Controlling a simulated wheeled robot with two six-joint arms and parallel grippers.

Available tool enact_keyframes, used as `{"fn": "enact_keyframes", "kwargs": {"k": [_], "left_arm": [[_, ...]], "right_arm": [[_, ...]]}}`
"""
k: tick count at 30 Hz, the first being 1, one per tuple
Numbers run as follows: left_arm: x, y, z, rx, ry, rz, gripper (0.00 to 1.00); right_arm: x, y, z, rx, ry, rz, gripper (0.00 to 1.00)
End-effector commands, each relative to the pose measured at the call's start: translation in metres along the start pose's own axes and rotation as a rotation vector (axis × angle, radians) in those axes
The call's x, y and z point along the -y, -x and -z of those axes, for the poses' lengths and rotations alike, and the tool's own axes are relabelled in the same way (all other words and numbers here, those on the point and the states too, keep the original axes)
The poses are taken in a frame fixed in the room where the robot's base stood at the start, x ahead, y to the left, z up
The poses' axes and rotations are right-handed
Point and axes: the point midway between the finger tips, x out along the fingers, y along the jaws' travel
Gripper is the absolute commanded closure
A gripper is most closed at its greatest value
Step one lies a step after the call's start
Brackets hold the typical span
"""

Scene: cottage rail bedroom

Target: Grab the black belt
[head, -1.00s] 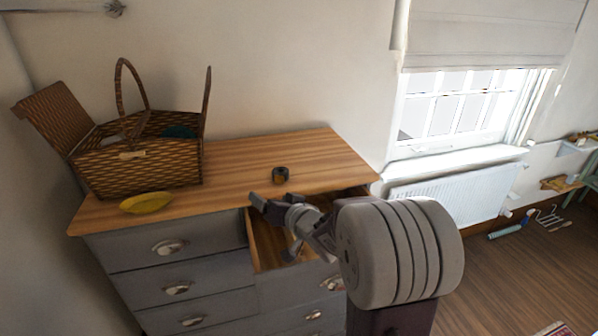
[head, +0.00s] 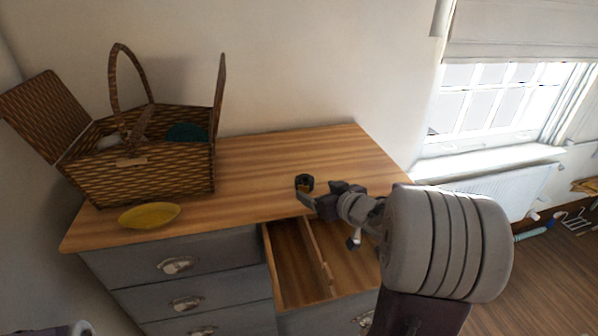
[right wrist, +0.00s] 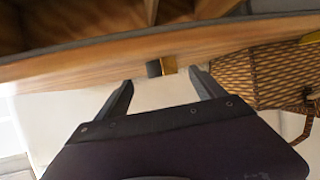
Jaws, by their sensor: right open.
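The black belt (head: 304,181) is a small dark coil with a tan or gold part, lying on the wooden top of the dresser near its front edge. In the right wrist view the belt (right wrist: 154,68) shows just beyond and between the fingertips. My right gripper (head: 318,194) is open and empty, close beside the belt on its right and front side. It also shows in the right wrist view (right wrist: 163,86), with both fingers apart. Whether a finger touches the belt, I cannot tell.
A wicker basket (head: 143,181) with raised lids stands at the left of the dresser top (head: 255,165). A yellow dish (head: 149,215) lies in front of it. An open, divided drawer (head: 297,268) juts out below my right gripper. The back right of the top is clear.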

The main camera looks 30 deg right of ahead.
Motion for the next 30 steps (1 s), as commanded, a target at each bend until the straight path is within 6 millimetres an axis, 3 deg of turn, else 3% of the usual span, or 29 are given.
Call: {"fn": "enact_keyframes", "kwargs": {"k": [5, 12, 17, 24, 30], "left_arm": [[0.000, -0.001, -0.001, 0.001, 0.000, 0.000, 1.00], [0.000, -0.003, -0.001, 0.001, 0.000, 0.000, 1.00], [0.000, -0.002, -0.001, 0.001, 0.000, 0.000, 1.00], [0.000, 0.004, 0.000, 0.000, 0.000, 0.000, 1.00], [0.000, 0.004, 0.000, 0.001, 0.000, 0.000, 1.00]], "right_arm": [[0.001, -0.004, -0.001, 0.001, -0.001, 0.002, 0.21], [0.000, -0.037, 0.000, 0.001, -0.002, 0.002, 0.21], [0.000, -0.043, 0.002, 0.001, -0.001, 0.001, 0.21], [-0.002, -0.084, 0.008, 0.002, -0.002, 0.002, 0.21], [-0.002, -0.091, 0.008, 0.000, -0.001, 0.000, 0.21]]}}
